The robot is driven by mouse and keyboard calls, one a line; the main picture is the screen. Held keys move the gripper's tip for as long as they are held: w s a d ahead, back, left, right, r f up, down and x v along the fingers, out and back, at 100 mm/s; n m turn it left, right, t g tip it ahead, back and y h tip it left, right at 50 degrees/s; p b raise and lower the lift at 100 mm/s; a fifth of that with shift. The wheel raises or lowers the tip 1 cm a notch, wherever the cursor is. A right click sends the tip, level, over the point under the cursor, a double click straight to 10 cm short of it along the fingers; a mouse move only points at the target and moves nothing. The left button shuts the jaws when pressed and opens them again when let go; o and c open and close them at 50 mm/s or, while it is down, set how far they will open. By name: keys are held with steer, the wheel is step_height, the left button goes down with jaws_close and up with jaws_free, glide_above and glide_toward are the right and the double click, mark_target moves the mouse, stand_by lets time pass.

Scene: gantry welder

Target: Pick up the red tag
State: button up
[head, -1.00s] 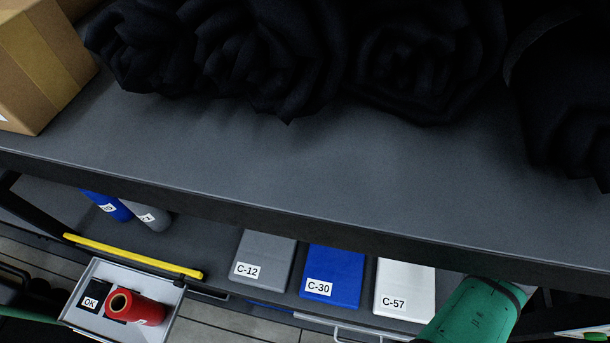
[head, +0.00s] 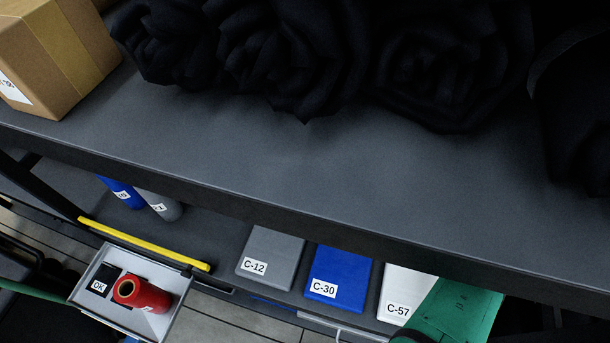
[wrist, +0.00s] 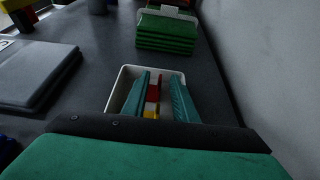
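In the wrist view, a white-rimmed bin (wrist: 113,96) holds a red piece (wrist: 154,94) that is likely the red tag, with white and yellow pieces alongside it. My gripper (wrist: 160,78) is open, its two teal fingers spread over the bin. The red piece shows between the fingers, nearer the left one; I cannot tell whether they touch. The fingers hide much of the bin. In the head view, only my green arm shows at the lower right; the bin is not visible there.
A stack of green pads (wrist: 165,35) stands beyond the bin, with a pale wall (wrist: 265,70) at right. A grey flat case (wrist: 35,75) lies at left. In the head view, panels C-12 (head: 272,252) and C-30 (head: 340,275) lie under the upper shelf (head: 290,170). A tray holds a red roll (head: 142,294).

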steer(key=shift+a, duration=0.1)
steer(key=shift+c, duration=0.6)
jaws_close()
